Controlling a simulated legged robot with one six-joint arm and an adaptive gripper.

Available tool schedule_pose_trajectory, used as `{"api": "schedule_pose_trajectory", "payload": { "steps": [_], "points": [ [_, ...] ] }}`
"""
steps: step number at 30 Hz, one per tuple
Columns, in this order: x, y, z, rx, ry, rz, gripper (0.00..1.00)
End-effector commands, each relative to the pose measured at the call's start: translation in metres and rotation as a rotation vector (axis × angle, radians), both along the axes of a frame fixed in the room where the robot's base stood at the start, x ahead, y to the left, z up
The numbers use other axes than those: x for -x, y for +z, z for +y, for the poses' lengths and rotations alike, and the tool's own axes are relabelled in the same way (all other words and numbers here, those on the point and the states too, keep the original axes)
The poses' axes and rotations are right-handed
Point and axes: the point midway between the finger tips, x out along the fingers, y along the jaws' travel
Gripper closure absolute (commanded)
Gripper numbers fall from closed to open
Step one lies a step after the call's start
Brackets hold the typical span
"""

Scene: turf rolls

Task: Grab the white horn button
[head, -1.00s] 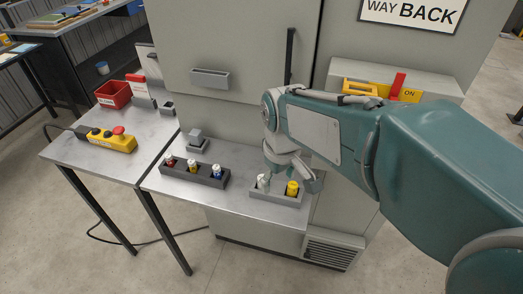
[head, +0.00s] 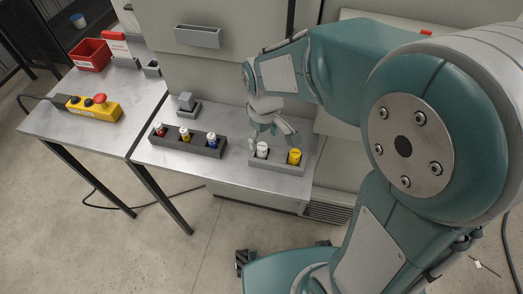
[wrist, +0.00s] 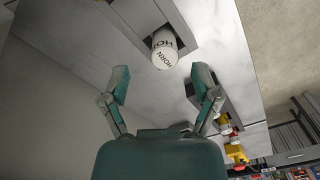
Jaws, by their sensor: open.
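The white horn button (head: 262,150) is a white cylinder in the left part of a grey two-slot holder (head: 272,170) on the metal table. In the wrist view the button (wrist: 165,48) shows its end, printed "HORN", just beyond my fingertips and between them sideways. My gripper (head: 269,137) is right above and behind the button, with its fingers spread. In the wrist view my gripper (wrist: 161,76) is open with nothing between the fingers. I cannot tell whether a finger touches the button or holder.
A yellow cylinder (head: 294,157) stands in the same holder, right of the button. A dark rack (head: 187,142) with red, yellow and blue-white pieces is to the left. A yellow control box (head: 93,107) and red bin (head: 91,55) sit on the left table. The cabinet rises behind.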

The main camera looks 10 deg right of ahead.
Motion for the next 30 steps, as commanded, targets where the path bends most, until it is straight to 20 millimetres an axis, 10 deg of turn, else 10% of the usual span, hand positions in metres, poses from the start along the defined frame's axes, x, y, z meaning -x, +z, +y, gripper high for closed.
{"api": "schedule_pose_trajectory", "payload": {
  "steps": [16,22,30],
  "points": [
    [0.001,-0.043,0.006,0.000,-0.001,0.001,0.21],
    [0.001,-0.043,0.006,0.001,0.000,0.001,1.00],
    [0.001,-0.044,0.006,0.000,0.000,0.002,1.00]
  ]
}}
